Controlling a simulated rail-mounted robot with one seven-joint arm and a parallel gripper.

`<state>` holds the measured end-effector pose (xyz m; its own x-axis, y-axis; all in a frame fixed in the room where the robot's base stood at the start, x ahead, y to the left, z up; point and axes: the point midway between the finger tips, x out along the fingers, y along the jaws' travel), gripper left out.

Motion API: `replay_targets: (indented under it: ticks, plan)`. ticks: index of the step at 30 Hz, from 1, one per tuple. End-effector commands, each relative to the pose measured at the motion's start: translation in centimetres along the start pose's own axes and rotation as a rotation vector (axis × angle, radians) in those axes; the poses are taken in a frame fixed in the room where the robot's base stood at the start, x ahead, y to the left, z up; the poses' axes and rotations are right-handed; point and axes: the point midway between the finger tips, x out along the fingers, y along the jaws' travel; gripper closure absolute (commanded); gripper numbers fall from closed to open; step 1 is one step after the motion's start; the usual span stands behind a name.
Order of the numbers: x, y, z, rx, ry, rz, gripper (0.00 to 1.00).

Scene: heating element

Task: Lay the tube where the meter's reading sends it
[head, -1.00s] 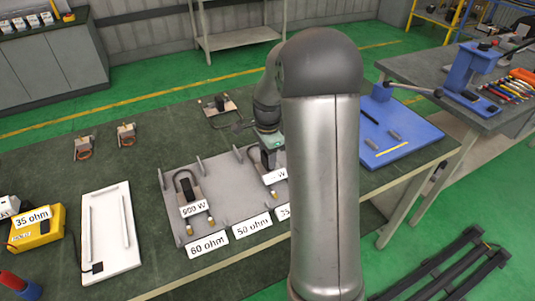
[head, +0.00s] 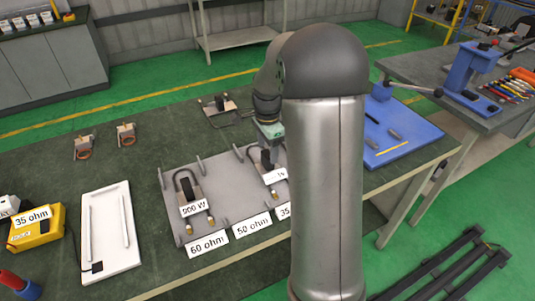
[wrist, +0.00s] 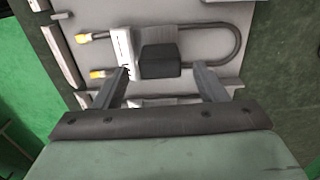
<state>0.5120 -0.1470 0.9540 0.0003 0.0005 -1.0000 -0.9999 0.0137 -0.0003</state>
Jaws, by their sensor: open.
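The yellow meter (head: 38,232) at the left reads 35 ohm. A grey rack plate (head: 222,190) carries the labels 60 ohm (head: 208,245), 50 ohm (head: 252,226) and a partly hidden 35 (head: 284,211). A U-shaped tube (head: 254,156) with a dark block and a white tag lies in the bay behind the 35 label; it also shows in the wrist view (wrist: 235,40). My gripper (wrist: 163,72) is open, its fingers either side of the black block (wrist: 160,62) in that view. Contact cannot be told. A 900 W tube (head: 187,183) lies in the 60 ohm bay.
The 50 ohm bay looks empty. Two small clamp-like parts (head: 84,146) and another device (head: 220,105) stand behind.

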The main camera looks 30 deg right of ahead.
Motion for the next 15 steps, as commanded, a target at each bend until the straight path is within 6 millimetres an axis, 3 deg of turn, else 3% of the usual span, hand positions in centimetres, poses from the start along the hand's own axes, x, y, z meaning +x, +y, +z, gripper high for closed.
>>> replay_targets:
  ticks: [9,15]
  plan:
    - [-6.7,-0.1,0.0,-0.001,0.002,-0.004,0.35]
    - [-8.8,0.0,0.0,-0.001,0.001,-0.001,0.35]
